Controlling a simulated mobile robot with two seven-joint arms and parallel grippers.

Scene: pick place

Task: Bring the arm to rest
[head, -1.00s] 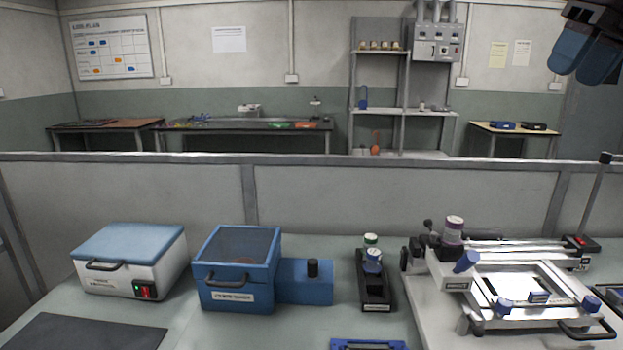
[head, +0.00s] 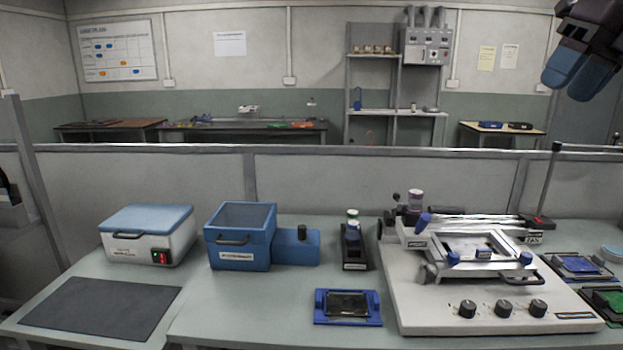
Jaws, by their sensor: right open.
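My right gripper (head: 579,73) hangs at the top right of the head view, well above the bench and away from everything on it. Its two blue fingertips point down with a narrow gap between them, and it holds nothing that I can see. My left gripper is not in view.
The bench carries a white box with a blue lid (head: 146,236), a blue box (head: 240,238), a dark mat (head: 102,306), a blue frame (head: 322,307), a black holder (head: 354,260) with small jars, and a white machine with knobs (head: 420,313). A low partition (head: 330,180) stands behind.

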